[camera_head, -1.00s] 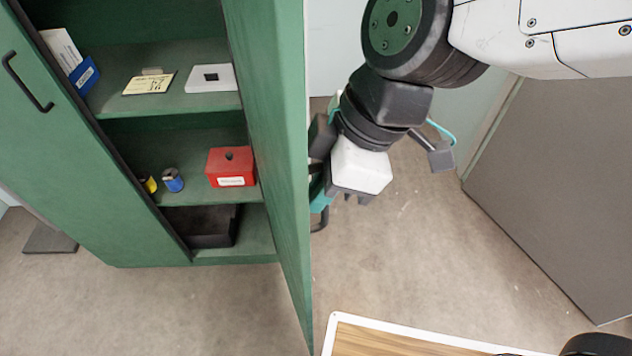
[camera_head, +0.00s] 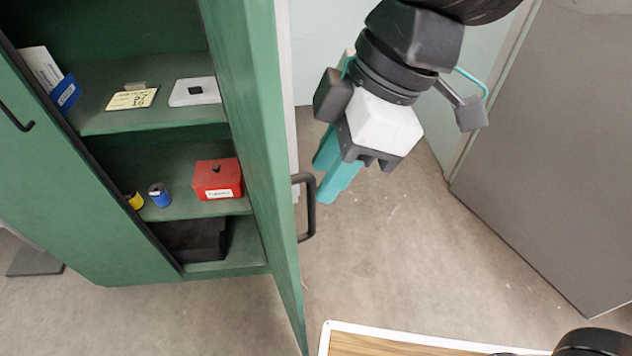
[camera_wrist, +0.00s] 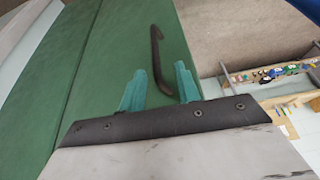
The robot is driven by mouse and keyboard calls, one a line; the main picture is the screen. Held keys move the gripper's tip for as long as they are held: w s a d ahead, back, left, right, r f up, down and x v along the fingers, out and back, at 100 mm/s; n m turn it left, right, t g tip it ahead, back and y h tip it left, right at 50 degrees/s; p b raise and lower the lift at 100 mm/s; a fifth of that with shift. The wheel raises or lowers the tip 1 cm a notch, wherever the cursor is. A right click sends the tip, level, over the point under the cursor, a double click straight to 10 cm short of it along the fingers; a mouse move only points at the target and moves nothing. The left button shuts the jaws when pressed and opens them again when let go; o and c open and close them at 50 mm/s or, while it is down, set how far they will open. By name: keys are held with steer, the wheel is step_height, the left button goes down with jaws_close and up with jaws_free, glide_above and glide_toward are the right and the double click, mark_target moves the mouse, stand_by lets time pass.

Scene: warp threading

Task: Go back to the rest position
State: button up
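My gripper (camera_head: 338,172) hangs in the air to the right of the green cabinet's open right door (camera_head: 250,130). In the wrist view the handle (camera_wrist: 158,60) shows beyond the fingertips on the green door face.
The open green cabinet (camera_head: 150,122) holds a red box (camera_head: 217,180), blue and yellow spools, cards and a dark bin (camera_head: 195,241) on its shelves. A wood-topped surface with a white rim (camera_head: 400,336) is at the bottom. A grey panel (camera_head: 550,150) stands at right. Floor between is clear.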

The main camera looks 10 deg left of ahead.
steer(key=shift+d+r, duration=0.25)
steer(key=shift+r, duration=0.3)
steer(key=d+f+m+t+h, duration=0.1)
steer(key=d+f+m+h, duration=0.1)
steer(key=d+m, duration=0.8)
steer(key=d+f+m+t+h, duration=0.1)
steer(key=d+f+m+h, duration=0.1)
steer(key=d+m, duration=0.9)
steer(key=d, duration=0.8)
steer(key=shift+d+t, duration=0.3)
steer(key=shift+d, duration=0.05)
